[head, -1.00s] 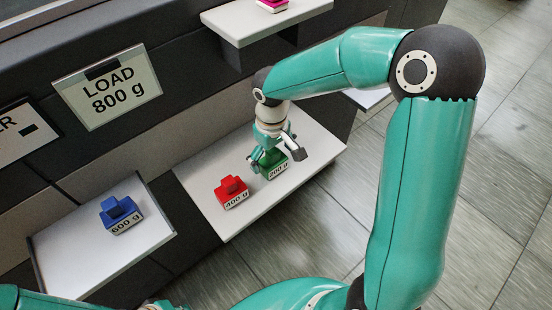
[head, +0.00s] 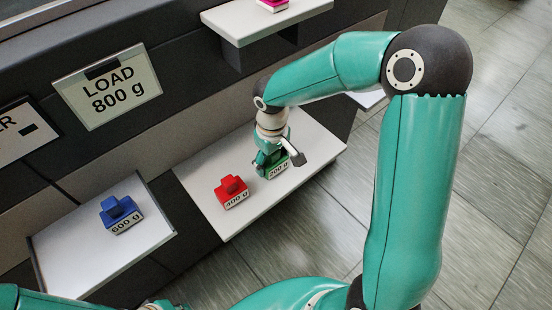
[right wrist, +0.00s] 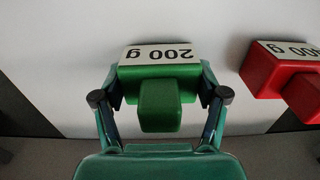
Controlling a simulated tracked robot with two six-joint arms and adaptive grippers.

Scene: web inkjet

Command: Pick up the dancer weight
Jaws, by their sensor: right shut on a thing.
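A green weight labelled 200 g (head: 279,172) sits on the middle pale shelf (head: 228,225). My right gripper (head: 268,164) is over it from above, hiding most of its green body in the head view. In the right wrist view, the green weight (right wrist: 159,107) lies between the two fingers of the right gripper (right wrist: 160,88), which are shut on its sides. Its label faces up in that view, upside down. A red 400 g weight (head: 232,191) stands just left of it, and a blue 600 g weight (head: 120,214) sits on the left shelf.
A sign reading LOAD 800 g (head: 107,86) is on the dark machine front. A magenta block (head: 272,4) rests on the upper shelf (head: 265,25). The red weight also shows in the right wrist view (right wrist: 270,75), close by. The middle shelf is bare at its front left.

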